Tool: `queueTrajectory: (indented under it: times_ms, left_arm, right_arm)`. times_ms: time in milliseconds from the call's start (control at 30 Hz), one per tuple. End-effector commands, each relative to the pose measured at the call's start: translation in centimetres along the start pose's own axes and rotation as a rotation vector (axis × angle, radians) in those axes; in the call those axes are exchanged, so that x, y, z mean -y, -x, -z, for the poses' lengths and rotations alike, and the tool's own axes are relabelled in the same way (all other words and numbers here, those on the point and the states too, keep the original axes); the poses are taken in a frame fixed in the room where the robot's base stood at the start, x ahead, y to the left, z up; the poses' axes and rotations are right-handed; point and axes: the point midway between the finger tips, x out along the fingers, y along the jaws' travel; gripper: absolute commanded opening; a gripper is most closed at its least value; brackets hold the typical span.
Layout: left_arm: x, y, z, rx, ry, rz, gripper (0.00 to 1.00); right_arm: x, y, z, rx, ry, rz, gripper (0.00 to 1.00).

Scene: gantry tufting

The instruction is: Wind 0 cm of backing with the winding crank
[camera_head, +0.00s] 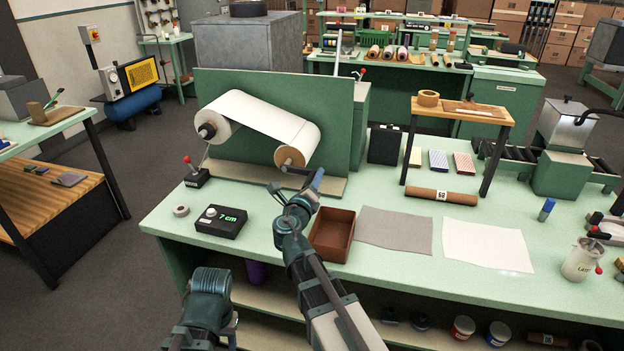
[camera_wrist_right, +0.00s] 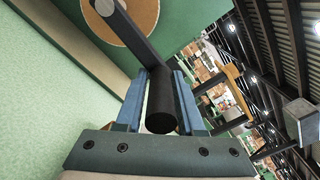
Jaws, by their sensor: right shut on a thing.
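The winding machine has a green upright panel (camera_head: 345,110) with a white backing web (camera_head: 262,115) running from the left roll (camera_head: 210,128) to the right roll (camera_head: 290,155). The black winding crank (camera_head: 294,170) sits at the front of the right roll; its arm and handle (camera_wrist_right: 161,100) show in the right wrist view. My right gripper (camera_head: 317,182) is at the crank, its blue fingers shut around the black handle. The counter box (camera_head: 219,221) reads 7 cm in green. Part of my left arm shows at the lower left; its fingers are not seen.
A red-knobbed lever (camera_head: 194,175) and a tape roll (camera_head: 181,211) are left of the crank. A brown tray (camera_head: 332,236), a grey sheet (camera_head: 395,231) and a white sheet (camera_head: 487,246) lie to the right. A small wooden stand (camera_head: 465,112) is behind them.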

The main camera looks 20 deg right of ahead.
Motion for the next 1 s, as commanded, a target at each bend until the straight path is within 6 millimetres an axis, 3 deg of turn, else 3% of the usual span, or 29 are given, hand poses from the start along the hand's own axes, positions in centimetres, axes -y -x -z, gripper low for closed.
queueTrajectory:
  times_ms: [33,767,1000]
  left_arm:
    - [0.1,0.9,-0.1,0.000,0.000,0.000,0.50]
    - [0.6,5.8,-0.3,0.000,0.000,0.000,0.50]
    - [0.5,5.6,-0.3,0.000,0.000,0.000,0.50]
  right_arm:
    - [0.3,-0.1,-1.1,0.012,-0.002,-0.008,0.00]
    - [2.5,0.0,-5.8,0.014,-0.005,-0.012,0.01]
    - [2.7,0.0,-5.4,0.009,-0.004,-0.007,0.44]
